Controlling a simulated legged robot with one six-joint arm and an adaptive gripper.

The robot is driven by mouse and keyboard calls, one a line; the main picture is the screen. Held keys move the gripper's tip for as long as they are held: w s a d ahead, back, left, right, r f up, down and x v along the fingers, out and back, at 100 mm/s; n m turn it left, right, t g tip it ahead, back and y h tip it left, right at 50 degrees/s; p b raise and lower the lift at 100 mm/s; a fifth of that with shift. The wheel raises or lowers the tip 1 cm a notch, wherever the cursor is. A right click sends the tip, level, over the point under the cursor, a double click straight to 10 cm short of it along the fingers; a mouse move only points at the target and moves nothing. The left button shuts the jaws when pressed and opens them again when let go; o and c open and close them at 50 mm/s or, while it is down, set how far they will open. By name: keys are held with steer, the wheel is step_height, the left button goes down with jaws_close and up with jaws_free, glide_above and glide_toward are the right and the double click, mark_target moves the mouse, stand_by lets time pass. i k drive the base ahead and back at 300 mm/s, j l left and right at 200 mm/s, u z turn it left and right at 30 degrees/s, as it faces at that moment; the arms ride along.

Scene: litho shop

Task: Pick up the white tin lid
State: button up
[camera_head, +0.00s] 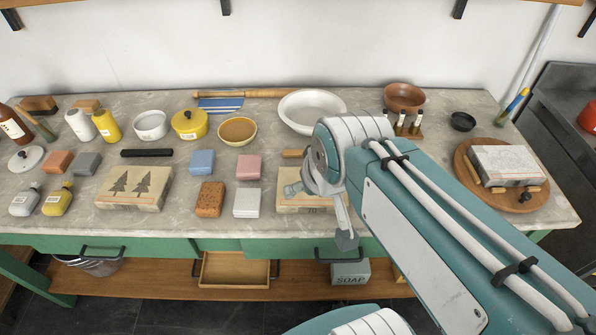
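The white tin lid (26,159) is a round lid with a dark knob on top. It lies flat, knob up, at the far left of the counter (330,222). An open white tin (151,125) stands apart from it, to its right. Beside that is a yellow tin (189,124) with its own yellow lid on. My gripper (345,238) points down near the counter's front edge, right of centre and far from the white lid. My arm partly hides it, so I cannot see whether its fingers are open or shut. I see nothing held in it.
A brown bottle (14,126) stands close behind the lid. An orange-brown block (58,162), a grey block (87,163) and small bottles (24,201) sit near it. A stone with printed trees (135,189) lies farther right.

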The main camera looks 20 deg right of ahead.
mark_target(27, 158)
steer(key=i+j, duration=0.15)
steer(key=j, duration=0.35)
steer(key=i+j, duration=0.15)
steer(key=j, duration=0.35)
steer(key=i+j, duration=0.1)
steer(key=j, duration=0.45)
steer(key=i+j, duration=0.15)
steer(key=j, duration=0.35)
steer(key=i+j, duration=0.15)
steer(key=j, duration=0.35)
steer(key=i+j, duration=0.15)
steer(key=j, duration=0.35)
steer(key=i+j, duration=0.15)
steer(key=j, duration=0.35)
steer(key=i+j, duration=0.15)
steer(key=j, duration=0.35)
